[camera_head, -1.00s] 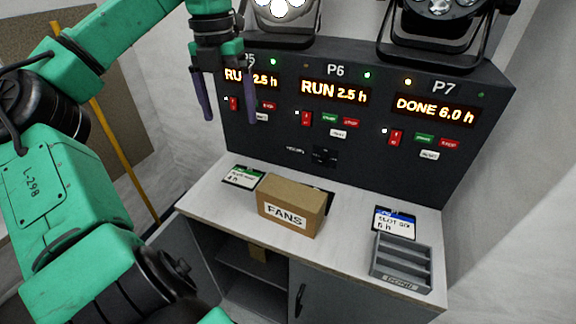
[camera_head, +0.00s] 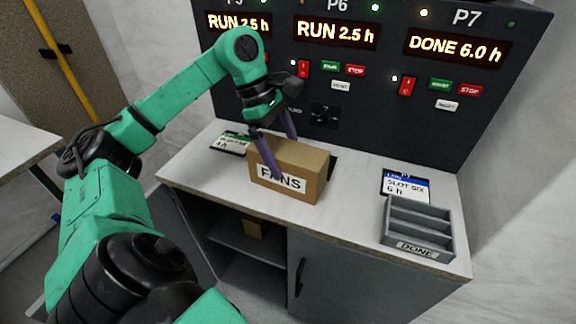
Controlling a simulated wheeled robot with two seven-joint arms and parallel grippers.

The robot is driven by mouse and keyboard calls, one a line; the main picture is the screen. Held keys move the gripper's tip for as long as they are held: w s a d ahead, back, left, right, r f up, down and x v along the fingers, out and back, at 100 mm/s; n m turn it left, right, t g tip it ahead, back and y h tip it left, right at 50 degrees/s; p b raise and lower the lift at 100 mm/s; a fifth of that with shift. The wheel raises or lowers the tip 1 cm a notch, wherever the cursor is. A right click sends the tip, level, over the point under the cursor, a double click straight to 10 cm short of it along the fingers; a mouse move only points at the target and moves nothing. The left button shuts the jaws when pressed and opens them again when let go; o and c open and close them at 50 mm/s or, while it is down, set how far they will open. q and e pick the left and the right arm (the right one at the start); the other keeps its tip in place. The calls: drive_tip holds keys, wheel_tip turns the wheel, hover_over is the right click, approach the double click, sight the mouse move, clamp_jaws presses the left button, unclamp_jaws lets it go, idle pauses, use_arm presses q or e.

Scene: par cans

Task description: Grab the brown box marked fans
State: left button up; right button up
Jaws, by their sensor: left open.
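The brown box (camera_head: 313,172) with a white FANS label stands on the light countertop, left of the middle. My left gripper (camera_head: 284,158) is open, its two purple fingers pointing down at the box. One finger crosses in front of the box's label side and hides part of the label. The other finger shows near the box's top edge. I cannot tell whether either finger touches the box. My right gripper is not in view.
A grey tray marked DONE (camera_head: 418,247) and a blue-edged card (camera_head: 405,186) lie to the right. A green-edged card (camera_head: 232,143) lies left of the box. A dark control panel (camera_head: 400,112) stands behind. The counter between box and tray is clear.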

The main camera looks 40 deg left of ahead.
use_arm(q)
drive_tip(key=x, duration=0.5)
drive_tip(key=shift+w+d+r, duration=0.1)
drive_tip(key=shift+w, duration=0.05)
drive_tip(key=shift+r, duration=0.1)
clamp_jaws()
